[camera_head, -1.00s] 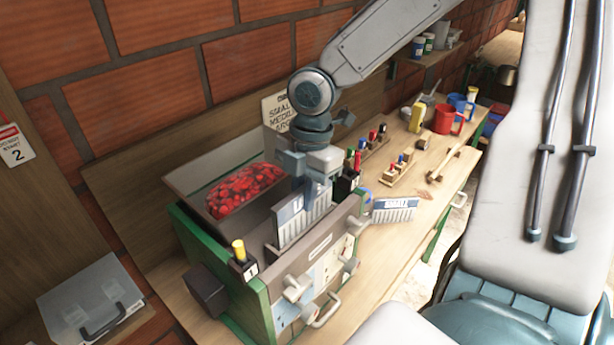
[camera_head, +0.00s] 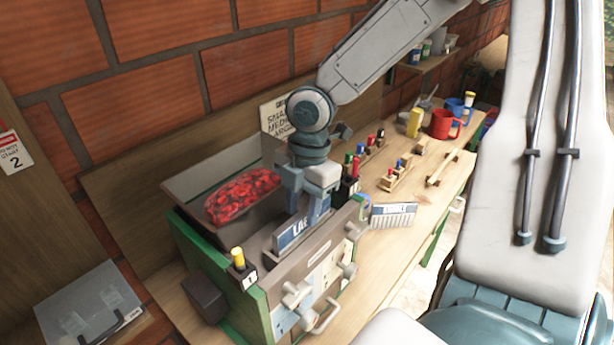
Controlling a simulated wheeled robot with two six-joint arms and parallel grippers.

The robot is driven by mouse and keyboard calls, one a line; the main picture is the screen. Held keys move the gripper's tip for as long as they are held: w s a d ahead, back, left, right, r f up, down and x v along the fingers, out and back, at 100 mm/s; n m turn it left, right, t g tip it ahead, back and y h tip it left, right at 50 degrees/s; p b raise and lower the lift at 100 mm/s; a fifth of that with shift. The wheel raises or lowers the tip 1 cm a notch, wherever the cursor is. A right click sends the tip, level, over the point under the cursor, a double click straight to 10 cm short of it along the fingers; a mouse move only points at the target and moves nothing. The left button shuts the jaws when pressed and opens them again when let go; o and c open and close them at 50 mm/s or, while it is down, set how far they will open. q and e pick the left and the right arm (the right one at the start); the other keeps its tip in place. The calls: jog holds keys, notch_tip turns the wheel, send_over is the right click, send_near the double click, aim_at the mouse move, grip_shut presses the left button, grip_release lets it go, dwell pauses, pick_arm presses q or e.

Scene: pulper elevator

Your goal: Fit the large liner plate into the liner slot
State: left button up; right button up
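The large liner plate (camera_head: 292,236), with a blue label starting "LA", stands upright in the slot (camera_head: 268,256) on top of the green and grey pulper box. Only its upper label strip shows; its lower part is hidden behind the slot's front wall. My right gripper (camera_head: 311,208) points down from above, with its fingers at the plate's top edge toward the right end, apparently shut on it. The fingers partly cover the label. My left gripper is not in view.
A hopper of red cherries (camera_head: 242,195) sits behind the slot. Another labelled liner plate (camera_head: 393,215) lies on the bench to the right. A yellow-topped peg (camera_head: 238,257) stands at the box's left corner. Peg racks (camera_head: 397,175) and a red mug (camera_head: 442,124) stand farther right.

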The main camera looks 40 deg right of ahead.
notch_tip(320, 180, up, 12)
jog(key=d+b, duration=0.1)
jog(key=shift+d+r, duration=0.2)
jog(key=shift+d, duration=0.2)
dwell(0.6)
